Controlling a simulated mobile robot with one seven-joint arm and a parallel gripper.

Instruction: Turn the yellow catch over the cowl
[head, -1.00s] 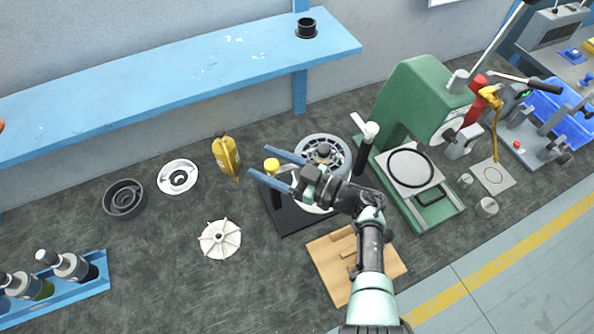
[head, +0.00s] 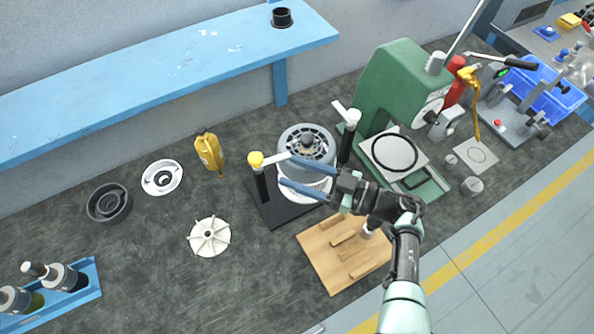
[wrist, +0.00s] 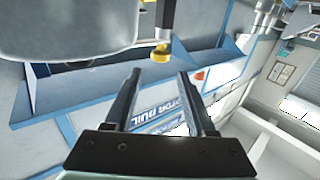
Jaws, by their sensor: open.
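The yellow catch (head: 256,160) caps a black post left of the cowl (head: 305,143), a grey round housing with a slotted top. The catch's pale arm points right, and its end appears to lie over the cowl's left rim; the exact overlap is hard to tell. My gripper (head: 286,170) is open and empty, its blue-grey fingers in front of the cowl, right of the yellow cap. In the wrist view the yellow catch (wrist: 161,54) appears beyond and between my open fingertips (wrist: 159,73), apart from them. The cowl's underside or side may be the grey shape at upper left there.
A green press (head: 400,85) is further right.

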